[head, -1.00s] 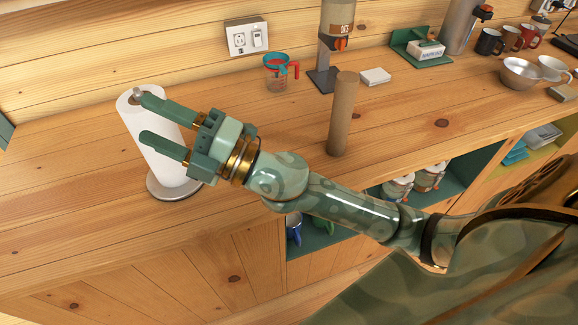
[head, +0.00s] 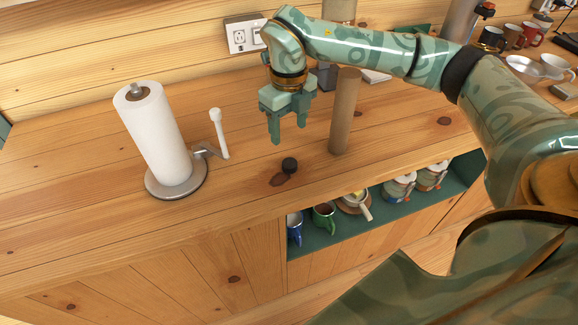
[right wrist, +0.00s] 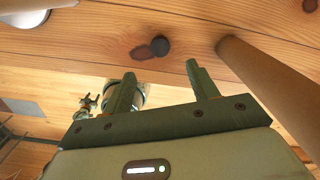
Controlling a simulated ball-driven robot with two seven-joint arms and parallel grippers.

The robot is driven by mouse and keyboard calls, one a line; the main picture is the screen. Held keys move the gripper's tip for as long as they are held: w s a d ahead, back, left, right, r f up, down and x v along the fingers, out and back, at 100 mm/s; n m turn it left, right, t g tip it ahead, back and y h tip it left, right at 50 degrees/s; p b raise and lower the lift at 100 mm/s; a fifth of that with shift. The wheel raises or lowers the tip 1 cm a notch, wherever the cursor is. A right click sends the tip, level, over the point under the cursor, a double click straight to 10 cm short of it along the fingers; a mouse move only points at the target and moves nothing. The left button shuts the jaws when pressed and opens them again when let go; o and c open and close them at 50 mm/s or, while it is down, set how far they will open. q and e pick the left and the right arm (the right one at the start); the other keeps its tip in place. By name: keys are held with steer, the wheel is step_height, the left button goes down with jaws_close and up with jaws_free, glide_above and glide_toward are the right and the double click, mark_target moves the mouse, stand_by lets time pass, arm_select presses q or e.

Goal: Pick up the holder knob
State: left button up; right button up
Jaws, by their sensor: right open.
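A small round black knob (head: 289,165), which looks like the holder knob, lies on the wooden counter beside a dark wood knot. It also shows in the right wrist view (right wrist: 159,46), just beyond the fingertips. My right gripper (head: 289,132) is open and empty, pointing down above the knob and apart from it. Its two fingers (right wrist: 161,70) show in the right wrist view with the knob roughly between their lines. The paper towel holder (head: 185,185) stands at the left with a white roll (head: 155,130) and a white-tipped side arm (head: 218,130). My left gripper is not in view.
A brown cardboard tube (head: 345,110) stands upright just right of the gripper. A shelf below the counter's front edge holds mugs (head: 324,217) and jars (head: 398,187). The counter's left front is clear.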

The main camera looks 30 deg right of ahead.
glide_above(290, 163)
steer(key=f, duration=0.2)
steer(key=f+b, duration=0.1)
steer(key=f, duration=0.2)
steer(key=shift+w+f, duration=0.2)
steer(key=shift+f, duration=0.1)
step_height(290, 163, down, 5)
steer(key=shift+s+f+b, duration=0.1)
steer(key=shift+s+b, duration=0.05)
steer(key=shift+b, duration=0.6)
steer(key=c, duration=1.1)
